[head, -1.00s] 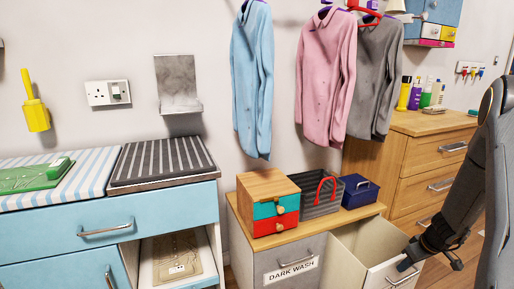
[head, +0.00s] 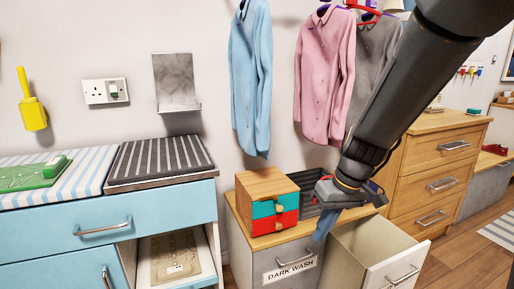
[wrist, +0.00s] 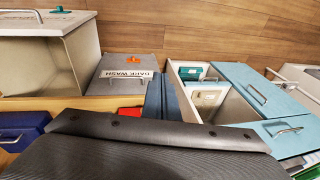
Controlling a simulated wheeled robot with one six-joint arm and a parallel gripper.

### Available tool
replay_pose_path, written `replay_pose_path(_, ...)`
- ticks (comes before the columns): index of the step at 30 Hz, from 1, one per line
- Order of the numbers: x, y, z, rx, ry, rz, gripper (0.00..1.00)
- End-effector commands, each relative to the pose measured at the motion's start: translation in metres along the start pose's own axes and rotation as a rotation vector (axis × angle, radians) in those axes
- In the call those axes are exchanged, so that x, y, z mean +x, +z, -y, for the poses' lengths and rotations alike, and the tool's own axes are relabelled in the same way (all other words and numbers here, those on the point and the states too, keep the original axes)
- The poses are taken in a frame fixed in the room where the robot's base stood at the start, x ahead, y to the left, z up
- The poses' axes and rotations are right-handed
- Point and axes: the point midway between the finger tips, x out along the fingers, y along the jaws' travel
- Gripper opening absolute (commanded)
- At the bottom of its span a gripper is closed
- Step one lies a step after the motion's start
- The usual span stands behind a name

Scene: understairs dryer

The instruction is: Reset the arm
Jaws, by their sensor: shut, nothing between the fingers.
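My gripper (head: 322,226) hangs in front of the low wooden-topped cabinet, above the DARK WASH drawer front (head: 291,266) and left of the open drawer. Its blue fingers are together and point down, with nothing between them. In the wrist view the blue fingers (wrist: 165,98) stick out past my dark wrist housing. My arm crosses the right half of the head view and hides part of the grey shirt and the things on the cabinet.
The open drawer (head: 400,275) juts out at the front right and looks empty. A small wooden box with teal and red drawers (head: 268,185) stands close left of my gripper. A dark basket (head: 308,183) is behind it. Shirts (head: 325,75) hang above.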

Motion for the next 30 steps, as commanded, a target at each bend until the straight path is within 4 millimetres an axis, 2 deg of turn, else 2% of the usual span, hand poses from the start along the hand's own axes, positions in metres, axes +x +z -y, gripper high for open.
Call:
replay_pose_path(1,-0.006,0.008,0.020,-0.009,0.002,0.013,0.00)
replay_pose_path(6,-0.024,0.046,0.073,0.000,0.022,0.069,0.00)
replay_pose_path(12,-0.038,0.095,0.114,0.017,0.064,0.121,0.00)
replay_pose_path(18,-0.045,0.130,0.132,0.032,0.105,0.147,0.00)
replay_pose_path(25,-0.051,0.163,0.142,0.046,0.149,0.162,0.00)
replay_pose_path(30,-0.067,0.159,0.136,0.079,0.155,0.162,0.00)
